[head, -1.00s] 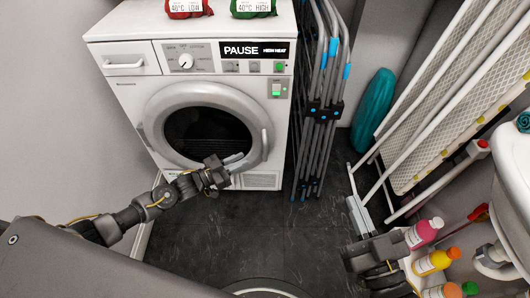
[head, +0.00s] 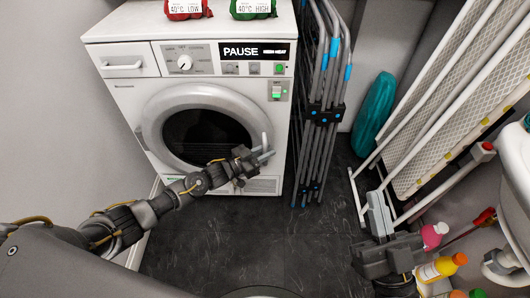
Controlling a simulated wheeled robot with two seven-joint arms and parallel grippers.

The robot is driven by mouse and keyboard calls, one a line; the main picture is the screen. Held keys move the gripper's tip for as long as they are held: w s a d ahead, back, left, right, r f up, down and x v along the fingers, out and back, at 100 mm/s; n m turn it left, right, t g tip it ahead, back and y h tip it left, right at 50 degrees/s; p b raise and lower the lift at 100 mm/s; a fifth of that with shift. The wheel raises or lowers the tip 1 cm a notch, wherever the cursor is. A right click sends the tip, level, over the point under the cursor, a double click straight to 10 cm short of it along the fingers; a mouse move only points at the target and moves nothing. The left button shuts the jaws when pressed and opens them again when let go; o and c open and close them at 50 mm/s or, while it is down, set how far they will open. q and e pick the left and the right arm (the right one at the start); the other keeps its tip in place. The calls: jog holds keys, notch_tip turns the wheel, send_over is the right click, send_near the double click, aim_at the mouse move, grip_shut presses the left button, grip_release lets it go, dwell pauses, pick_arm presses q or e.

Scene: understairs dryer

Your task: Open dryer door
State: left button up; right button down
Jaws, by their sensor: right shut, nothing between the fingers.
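The white dryer (head: 118,100) stands against the back wall, its round door (head: 160,108) with a dark window closed. A pale upright handle (head: 266,141) is on the right side of the door. My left gripper (head: 264,154) is in front of the lower right of the door, at the lower end of the handle. Its two pale fingers look slightly apart; whether they touch the handle is hard to tell. My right gripper (head: 377,214) is low at the right, away from the dryer, with its fingers shut and empty.
A folded drying rack (head: 322,115) stands close to the dryer's right side. A teal bottle-shaped object (head: 373,112), an ironing board (head: 450,110), a white basin (head: 514,170) and several bottles (head: 440,268) crowd the right. Dark floor (head: 255,245) is clear in the middle.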

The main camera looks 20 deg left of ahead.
pick_arm(q)
grip_shut()
jog(key=shift+s, duration=0.15)
